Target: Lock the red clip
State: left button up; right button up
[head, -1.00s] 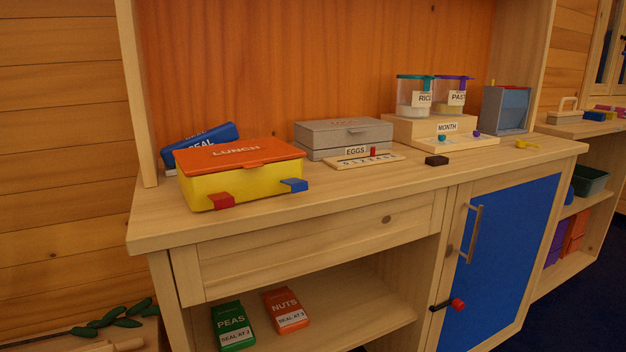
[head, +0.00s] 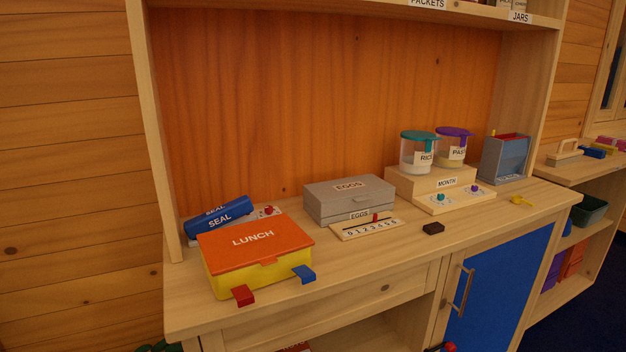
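The lunch box has a yellow body (head: 237,281) and an orange lid (head: 254,243) marked LUNCH, which lies down over the body. It stands near the left end of the wooden counter. The red clip (head: 243,295) sticks out from the lower front of the box at its left corner, angled outward and apart from the lid. A blue clip (head: 304,274) sticks out in the same way further right on the front. Neither of my grippers shows in the head view.
Behind the box lies a blue SEAL roller-like object (head: 219,219). The counter's front strip (head: 370,257) is clear.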

aim_at(244, 296)
jog(key=k, duration=0.65)
jog(key=z, duration=0.5)
jog(key=i, duration=1.1)
jog(key=u, duration=0.3)
